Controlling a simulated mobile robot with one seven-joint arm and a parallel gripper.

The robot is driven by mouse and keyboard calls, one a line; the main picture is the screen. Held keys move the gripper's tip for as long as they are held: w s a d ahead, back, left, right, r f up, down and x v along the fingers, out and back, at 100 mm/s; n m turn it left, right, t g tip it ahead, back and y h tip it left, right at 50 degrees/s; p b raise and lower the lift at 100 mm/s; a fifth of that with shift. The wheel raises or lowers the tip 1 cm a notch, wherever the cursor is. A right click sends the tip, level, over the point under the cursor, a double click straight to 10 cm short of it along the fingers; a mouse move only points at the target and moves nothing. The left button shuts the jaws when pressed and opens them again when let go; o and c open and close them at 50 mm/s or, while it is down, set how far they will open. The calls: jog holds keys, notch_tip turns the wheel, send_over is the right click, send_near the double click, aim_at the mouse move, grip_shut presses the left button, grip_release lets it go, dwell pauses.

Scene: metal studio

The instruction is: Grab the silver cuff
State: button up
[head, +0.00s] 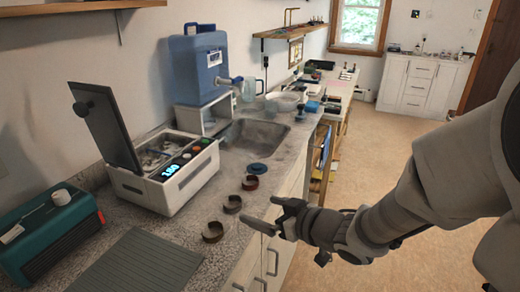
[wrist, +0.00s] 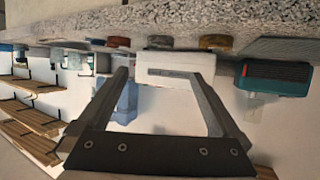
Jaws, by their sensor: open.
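Three small open cuffs stand in a row on the speckled counter (head: 150,215). The middle one (head: 232,204) looks grey in the wrist view (wrist: 160,42), so it appears to be the silver cuff. The far cuff (head: 250,182) looks reddish-brown there (wrist: 118,42). My gripper (head: 272,214) is open and empty at the counter's front edge, to the right of the cuffs. In the wrist view its fingers (wrist: 157,74) point toward the row, with the grey cuff roughly between them and apart from them.
A blue round piece (head: 258,168) lies beyond the cuffs, before the sink (head: 255,133). A white box with a raised dark lid (head: 165,175), a blue water tank (head: 200,70), a teal device (head: 48,235) and a grey ribbed mat (head: 138,265) occupy the counter.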

aim_at(237, 211)
jog(key=p+x, duration=0.2)
jog(key=x, duration=0.4)
jog(key=shift+w+a+f, duration=0.2)
jog(key=shift+f, duration=0.05)
jog(key=x, duration=0.4)
jog(key=shift+d+f, duration=0.1)
jog(key=shift+f, duration=0.25)
jog(key=shift+w+a+f, duration=0.1)
jog(key=shift+w+a, duration=0.25)
jog(key=shift+a, duration=0.05)
jog(key=c, duration=1.4)
